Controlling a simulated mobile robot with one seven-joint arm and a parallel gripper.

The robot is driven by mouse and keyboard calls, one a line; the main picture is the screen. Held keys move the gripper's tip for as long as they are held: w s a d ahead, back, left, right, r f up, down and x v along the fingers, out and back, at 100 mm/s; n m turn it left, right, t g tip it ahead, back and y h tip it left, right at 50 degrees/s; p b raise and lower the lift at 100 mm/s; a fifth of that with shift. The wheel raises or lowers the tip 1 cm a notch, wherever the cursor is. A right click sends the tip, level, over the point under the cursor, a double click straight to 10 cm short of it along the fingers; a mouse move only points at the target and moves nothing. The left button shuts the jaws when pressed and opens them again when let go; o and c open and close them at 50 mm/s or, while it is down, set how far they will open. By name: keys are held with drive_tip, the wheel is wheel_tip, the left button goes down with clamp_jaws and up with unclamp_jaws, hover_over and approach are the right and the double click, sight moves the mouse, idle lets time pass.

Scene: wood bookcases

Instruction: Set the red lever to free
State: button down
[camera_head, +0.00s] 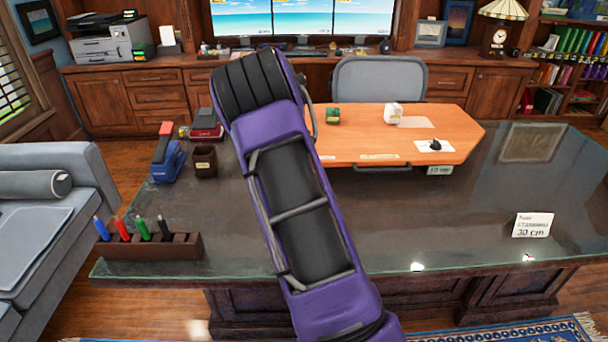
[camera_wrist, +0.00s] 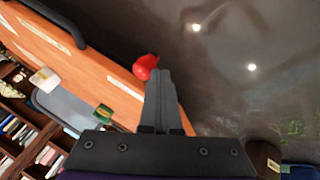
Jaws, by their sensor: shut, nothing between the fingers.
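In the wrist view a rounded red piece (camera_wrist: 145,66), which looks like the red lever, sits at the edge of the orange board (camera_wrist: 100,75). My gripper (camera_wrist: 161,76) is shut and empty, its fingertips right beside the red piece, on its right; I cannot tell whether they touch. The red piece does not show in the head view, where my purple arm covers the left part of the orange board (camera_head: 350,145). My gripper does not show clearly there either. The lever's setting and any markings by it cannot be read.
The board lies on a dark glass-topped desk (camera_head: 470,225) and carries a green block (camera_head: 333,116) and a white object (camera_head: 393,113). A blue-and-red device (camera_head: 166,160), a brown cup (camera_head: 205,162) and a pen rack (camera_head: 150,243) stand left. The desk's right side is mostly clear.

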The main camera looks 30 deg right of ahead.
drive_tip(key=shift+n+y, duration=0.3)
drive_tip(key=shift+n, duration=0.3)
drive_tip(key=shift+s+d+b, duration=0.25)
drive_tip(key=shift+d, duration=0.5)
drive_tip(key=shift+s+d+b, duration=0.2)
drive_tip(key=shift+d+b, duration=0.1)
drive_tip(key=shift+d, duration=0.5)
drive_tip(key=shift+s+d+b, duration=0.25)
drive_tip(key=shift+d, duration=0.5)
drive_tip(key=shift+d+r, duration=0.1)
drive_tip(key=shift+d, duration=0.05)
